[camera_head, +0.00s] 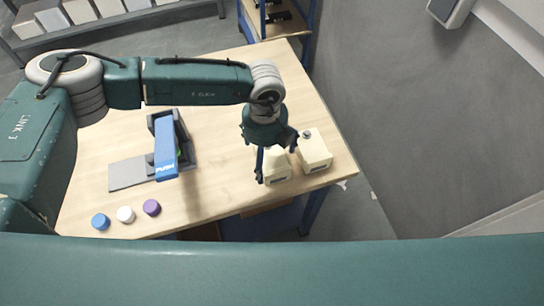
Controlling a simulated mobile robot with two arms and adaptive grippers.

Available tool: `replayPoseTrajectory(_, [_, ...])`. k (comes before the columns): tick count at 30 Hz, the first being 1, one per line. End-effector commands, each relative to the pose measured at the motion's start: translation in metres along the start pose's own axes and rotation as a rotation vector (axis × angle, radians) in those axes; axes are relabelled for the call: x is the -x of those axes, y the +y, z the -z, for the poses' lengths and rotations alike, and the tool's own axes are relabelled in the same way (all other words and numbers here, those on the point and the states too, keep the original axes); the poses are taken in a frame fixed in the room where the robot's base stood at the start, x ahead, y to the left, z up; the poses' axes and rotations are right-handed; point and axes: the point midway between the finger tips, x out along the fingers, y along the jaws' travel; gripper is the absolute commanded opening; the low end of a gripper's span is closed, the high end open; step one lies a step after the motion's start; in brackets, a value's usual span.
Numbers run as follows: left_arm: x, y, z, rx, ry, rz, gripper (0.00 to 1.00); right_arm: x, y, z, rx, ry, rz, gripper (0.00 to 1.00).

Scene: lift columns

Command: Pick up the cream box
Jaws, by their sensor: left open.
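Two cream boxes stand side by side at the table's right front corner. The left cream box (278,172) is under my left gripper and partly hidden by it. The right cream box (316,153) has a small dark knob on its top and stands just right of the gripper. My left gripper (276,163) points down and is open. One finger is at the left side of the left box, the other near its upper right, by the gap between the boxes. I cannot tell whether the fingers touch it. My right gripper is not in view.
A blue and grey device (166,150) stands on the wooden table (225,205). A blue cap (100,222), a white cap (125,214) and a purple cap (151,207) lie near the front edge. A grey wall (410,110) rises at the right.

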Motion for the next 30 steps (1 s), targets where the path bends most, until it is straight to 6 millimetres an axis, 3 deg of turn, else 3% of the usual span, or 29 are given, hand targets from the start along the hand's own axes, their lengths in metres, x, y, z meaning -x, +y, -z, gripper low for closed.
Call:
replayPoseTrajectory(1, [-0.004, 0.001, 0.001, 0.0, 0.002, -0.003, 1.0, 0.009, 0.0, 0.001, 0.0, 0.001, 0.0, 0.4])
replayPoseTrajectory(6, [-0.021, 0.0, 0.0, 0.0, 0.001, 0.0, 1.0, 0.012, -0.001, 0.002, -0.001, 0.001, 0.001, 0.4])
replayPoseTrajectory(12, [-0.023, 0.0, 0.0, 0.0, 0.0, 0.001, 1.0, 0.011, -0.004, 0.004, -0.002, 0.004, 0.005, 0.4])
replayPoseTrajectory(14, [-0.023, 0.0, 0.0, 0.0, 0.0, 0.001, 0.92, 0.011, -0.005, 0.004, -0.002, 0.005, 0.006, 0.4])
replayPoseTrajectory(21, [-0.023, 0.0, 0.0, 0.0, 0.0, 0.001, 0.44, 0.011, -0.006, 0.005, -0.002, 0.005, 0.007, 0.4])
replayPoseTrajectory(30, [-0.02, -0.001, 0.0, 0.0, 0.0, 0.003, 0.43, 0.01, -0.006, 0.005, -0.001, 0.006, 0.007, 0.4])
